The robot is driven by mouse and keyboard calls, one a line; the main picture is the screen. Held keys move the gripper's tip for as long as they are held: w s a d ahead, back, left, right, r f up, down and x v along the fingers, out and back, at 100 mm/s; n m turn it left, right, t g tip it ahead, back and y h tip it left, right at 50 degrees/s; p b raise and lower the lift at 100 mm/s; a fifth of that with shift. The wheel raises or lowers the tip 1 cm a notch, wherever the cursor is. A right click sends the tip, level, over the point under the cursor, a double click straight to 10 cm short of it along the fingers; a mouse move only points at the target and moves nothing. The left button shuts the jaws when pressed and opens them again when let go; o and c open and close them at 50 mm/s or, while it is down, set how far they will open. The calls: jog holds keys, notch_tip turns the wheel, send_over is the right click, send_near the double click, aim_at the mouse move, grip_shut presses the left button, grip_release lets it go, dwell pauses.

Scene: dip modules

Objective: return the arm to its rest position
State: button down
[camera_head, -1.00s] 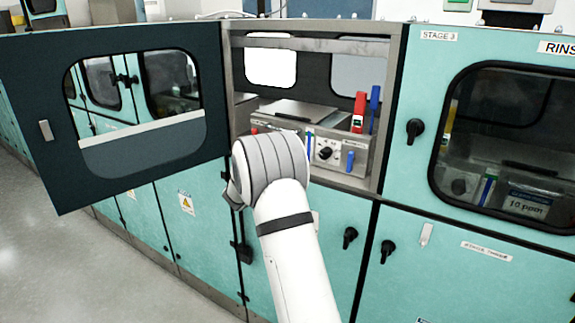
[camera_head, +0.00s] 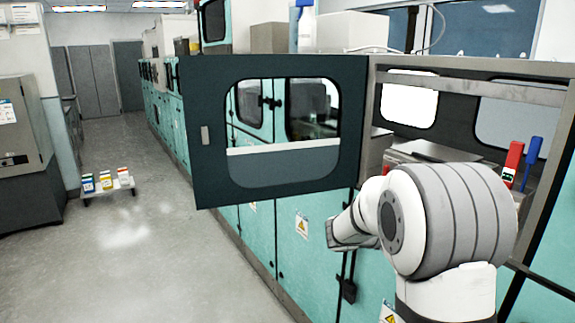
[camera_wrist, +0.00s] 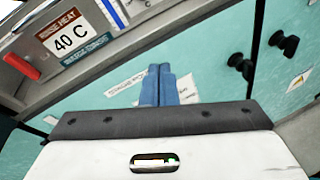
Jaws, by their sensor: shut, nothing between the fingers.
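My arm (camera_head: 450,220) is bent in front of the open bay in the head view, with its large grey-banded joint at the right. A smaller arm section points left and down below the open door; the fingers cannot be made out there. In the wrist view my gripper (camera_wrist: 159,72) shows two blue fingers side by side, shut, with nothing between them. Behind them is the teal cabinet front with a white label strip.
The dark windowed door (camera_head: 283,188) stands open left of my arm. The bay holds red (camera_head: 512,162) and blue (camera_head: 532,160) handles. Aisle floor (camera_head: 150,240) is clear; a low bottle rack (camera_head: 105,190) stands left.

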jog(key=s+a+f+m+y, duration=0.1)
jog(key=s+a+m+y, duration=0.3)
jog(key=s, duration=0.5)
jog(key=s+a+f+m+g+y, duration=0.1)
jog(key=s+a+m+y, duration=0.4)
jog(key=s, duration=0.5)
jog(key=s+a+f+m+g+y, duration=0.1)
jog(key=s+a+f+m+y, duration=0.1)
jog(key=s+a+m+y, duration=0.3)
jog(key=s+a+m, duration=0.3)
jog(key=s+m, duration=0.1)
jog(key=shift+s+a, duration=0.25)
